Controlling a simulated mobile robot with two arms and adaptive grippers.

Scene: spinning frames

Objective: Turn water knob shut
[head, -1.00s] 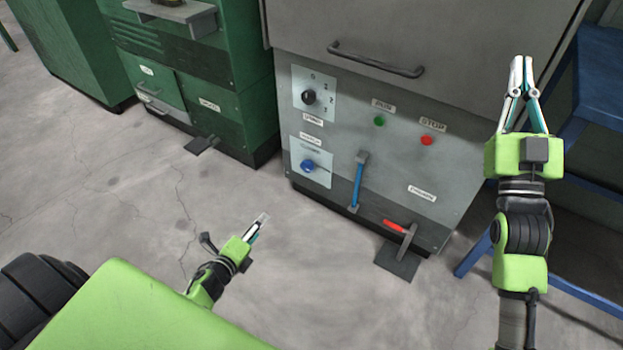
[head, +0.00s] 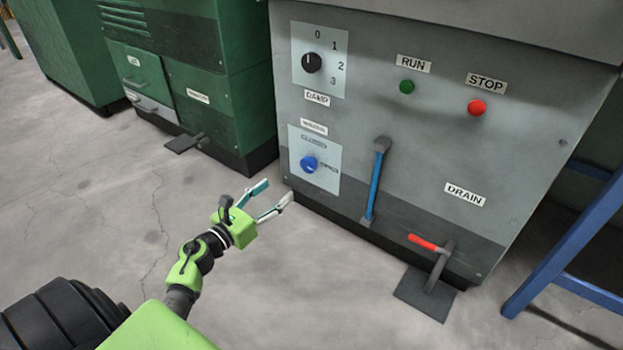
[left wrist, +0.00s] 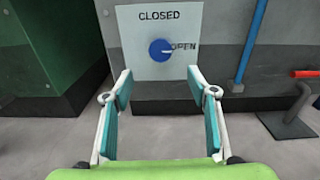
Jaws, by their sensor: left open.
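The blue water knob (head: 309,164) sits on a pale plate (head: 328,180) low on the left of the grey machine's front. In the left wrist view the knob (left wrist: 160,50) has CLOSED printed above it and OPEN to its right. Its mark seems to face OPEN, but is too small to be sure. My left gripper (head: 278,190) is open and empty, in front of and a little below the plate, apart from the knob. In the left wrist view its spread fingers (left wrist: 159,75) stand below the knob, to either side. My right gripper is out of view.
A black dial (head: 312,62) is above the knob. A blue lever (head: 375,184) and a red-handled drain pedal (head: 428,243) stand to the right. Green (head: 418,87) and red (head: 477,107) buttons are higher up. A green cabinet (head: 215,120) is at left; floor in front is clear.

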